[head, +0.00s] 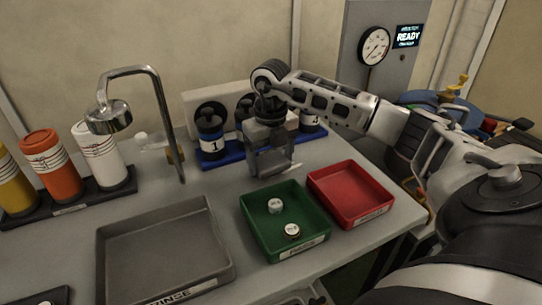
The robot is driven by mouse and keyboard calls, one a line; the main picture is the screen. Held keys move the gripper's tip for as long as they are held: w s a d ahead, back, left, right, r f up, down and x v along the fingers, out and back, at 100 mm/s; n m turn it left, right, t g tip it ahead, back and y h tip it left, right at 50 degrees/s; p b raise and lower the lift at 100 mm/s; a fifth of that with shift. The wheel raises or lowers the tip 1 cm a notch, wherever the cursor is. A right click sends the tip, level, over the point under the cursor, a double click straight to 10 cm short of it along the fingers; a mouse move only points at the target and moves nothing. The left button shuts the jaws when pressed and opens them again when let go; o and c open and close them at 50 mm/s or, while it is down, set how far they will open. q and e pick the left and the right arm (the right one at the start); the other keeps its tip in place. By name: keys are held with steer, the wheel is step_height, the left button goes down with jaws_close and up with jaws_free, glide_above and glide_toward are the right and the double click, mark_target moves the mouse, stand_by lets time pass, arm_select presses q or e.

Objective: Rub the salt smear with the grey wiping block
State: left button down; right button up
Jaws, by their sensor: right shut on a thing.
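My right gripper (271,165) points down at the table in front of the blue rack, behind the green tray. It is shut on a grey block, presumably the wiping block, which is hard to tell apart from the grey fingers. A small pale streak (294,168) shows on the table just right of the fingertips; it may be the salt smear, partly hidden by the gripper. I cannot tell whether the block touches the table. My left gripper is not in view.
A green tray (247,212) holding two small round pieces and a red tray (380,209) stand in front. A grey rinse tray (104,262), a curved metal tap (154,72), coloured bottles (50,170) and a blue rack (212,162) of dark numbered containers surround the gripper.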

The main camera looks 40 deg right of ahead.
steer(key=shift+f+b, duration=0.6)
steer(key=shift+f, duration=0.4)
stand_by(0.6)
steer(key=shift+d, duration=0.1)
